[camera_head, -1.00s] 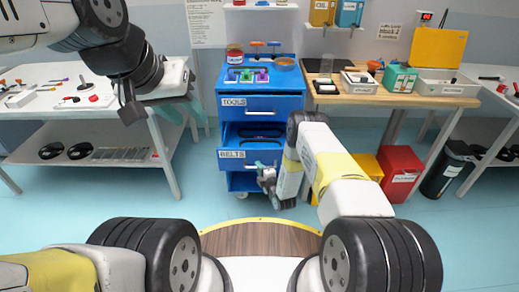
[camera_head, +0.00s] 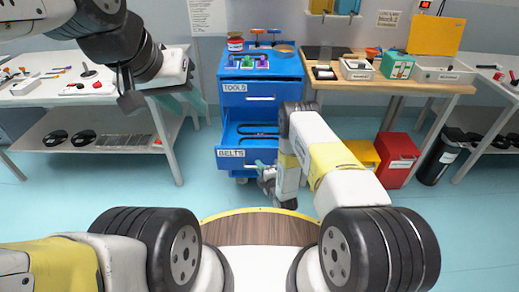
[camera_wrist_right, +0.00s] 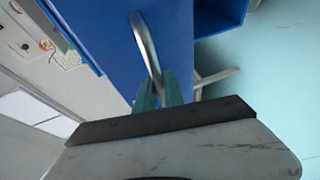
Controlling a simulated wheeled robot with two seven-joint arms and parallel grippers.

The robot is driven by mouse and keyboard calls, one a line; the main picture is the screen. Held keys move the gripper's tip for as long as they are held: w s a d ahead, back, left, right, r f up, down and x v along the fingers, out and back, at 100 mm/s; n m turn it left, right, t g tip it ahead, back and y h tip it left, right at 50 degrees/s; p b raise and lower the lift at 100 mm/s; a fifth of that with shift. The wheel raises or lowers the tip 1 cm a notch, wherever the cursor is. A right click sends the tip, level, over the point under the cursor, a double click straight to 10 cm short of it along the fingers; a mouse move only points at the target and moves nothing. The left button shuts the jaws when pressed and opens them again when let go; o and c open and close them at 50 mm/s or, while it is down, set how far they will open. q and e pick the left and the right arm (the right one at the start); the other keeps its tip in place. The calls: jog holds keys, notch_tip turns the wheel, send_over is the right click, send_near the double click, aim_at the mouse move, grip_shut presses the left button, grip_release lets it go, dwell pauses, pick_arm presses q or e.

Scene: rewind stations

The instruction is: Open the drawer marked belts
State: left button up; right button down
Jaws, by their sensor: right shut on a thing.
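The drawer marked belts (camera_head: 232,154) is the lower labelled drawer of the blue cabinet (camera_head: 262,68). It stands pulled out, with dark loops of belt (camera_head: 258,131) visible inside. My right gripper (camera_head: 263,168) is at the right part of its front. In the right wrist view the green fingers (camera_wrist_right: 160,90) are shut on the metal bar handle (camera_wrist_right: 145,42) against the blue drawer front. In the head view the arm and gripper partly hide the handle. My left gripper (camera_head: 192,101) hangs in the air left of the cabinet, away from the drawer; its jaw state is unclear.
The drawer marked tools (camera_head: 262,99) above is closed. A white table (camera_head: 165,150) stands at left and a wooden-topped bench (camera_head: 405,86) at right. A red bin (camera_head: 398,160) and a yellow bin (camera_head: 362,152) stand under the bench. Clear floor lies before the left table.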

jog(key=c, duration=1.5)
grip_release()
jog(key=shift+o, duration=0.2)
jog(key=v, duration=0.7)
jog(key=shift+s+d, duration=0.2)
jog(key=shift+s, duration=0.1)
